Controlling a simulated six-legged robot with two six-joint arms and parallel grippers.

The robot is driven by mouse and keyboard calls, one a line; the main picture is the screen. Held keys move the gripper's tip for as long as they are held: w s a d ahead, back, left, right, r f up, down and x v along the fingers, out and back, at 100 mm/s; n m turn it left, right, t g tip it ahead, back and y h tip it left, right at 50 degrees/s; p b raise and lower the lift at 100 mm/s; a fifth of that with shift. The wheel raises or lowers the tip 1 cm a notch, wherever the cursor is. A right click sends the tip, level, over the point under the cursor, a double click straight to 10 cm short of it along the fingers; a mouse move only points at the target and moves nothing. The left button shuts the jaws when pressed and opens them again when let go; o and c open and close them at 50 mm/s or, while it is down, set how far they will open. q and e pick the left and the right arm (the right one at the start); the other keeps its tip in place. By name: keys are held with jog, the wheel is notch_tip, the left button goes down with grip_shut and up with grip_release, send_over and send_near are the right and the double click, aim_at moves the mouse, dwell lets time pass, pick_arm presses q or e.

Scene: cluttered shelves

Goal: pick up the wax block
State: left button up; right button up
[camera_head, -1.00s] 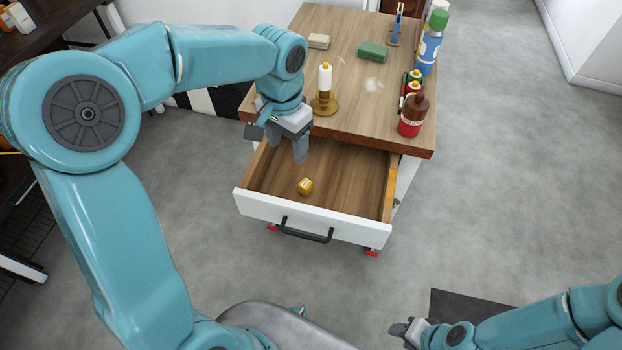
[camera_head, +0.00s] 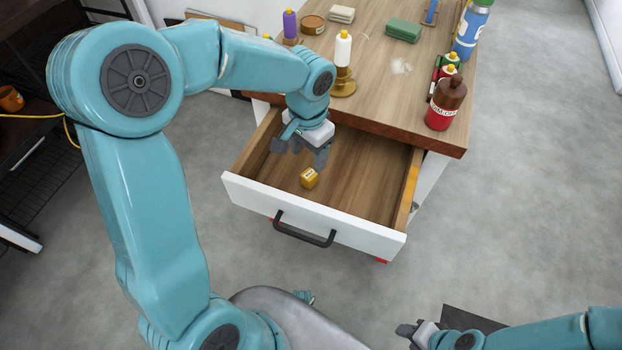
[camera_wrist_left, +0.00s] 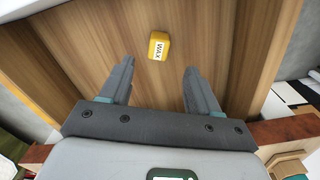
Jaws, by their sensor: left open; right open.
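The wax block (camera_head: 309,178) is a small yellow block with a white label. It lies on the wooden floor of the open drawer (camera_head: 297,222), near the front panel. In the left wrist view the wax block (camera_wrist_left: 158,46) shows its "WAX" label, beyond the fingertips and roughly between their lines. My left gripper (camera_head: 302,158) is open and empty, over the drawer just behind the block, apart from it. It also shows in the left wrist view (camera_wrist_left: 158,75). My right gripper (camera_head: 408,332) is at the bottom of the head view, far from the drawer.
The drawer has a black handle (camera_head: 304,232) on its white front. The drawer's right side is bare.

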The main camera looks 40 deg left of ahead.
aim_at(309, 174)
pick_arm(q)
notch_tip(309, 174, down, 3)
jog(key=shift+s+f, duration=0.1)
jog(key=shift+s, duration=0.05)
notch_tip(309, 174, down, 6)
jog(key=shift+b, duration=0.7)
jog(key=shift+d, duration=0.1)
jog(key=c, duration=1.1)
jog(key=shift+c, duration=0.2)
notch_tip(309, 174, up, 20)
jog(key=p, duration=0.3)
jog(key=shift+p, duration=0.4)
